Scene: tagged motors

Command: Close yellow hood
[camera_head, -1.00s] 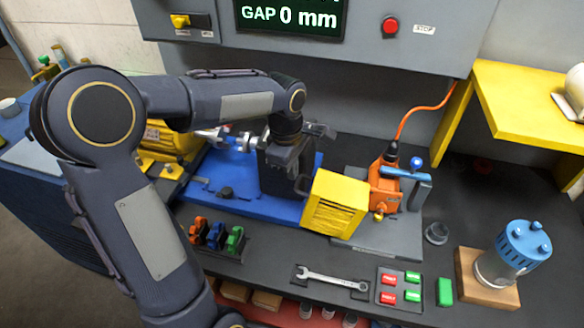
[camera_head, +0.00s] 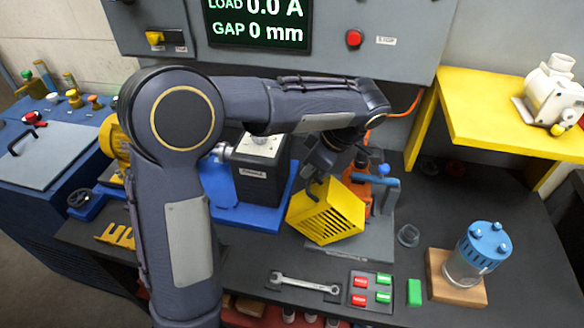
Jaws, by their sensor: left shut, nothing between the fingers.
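The yellow hood (camera_head: 328,214) is a slatted box on the right part of the blue and grey bench fixture. My left gripper (camera_head: 314,184) is shut and empty at the hood's upper left edge. It looks to be touching the hood there, but I cannot tell for sure. My left forearm hides part of the fixture behind. My right gripper is not in view.
A dark block (camera_head: 262,172) stands left of the hood, and a blue-handled clamp (camera_head: 375,183) stands right of it. A yellow shelf (camera_head: 478,103) overhangs at right.

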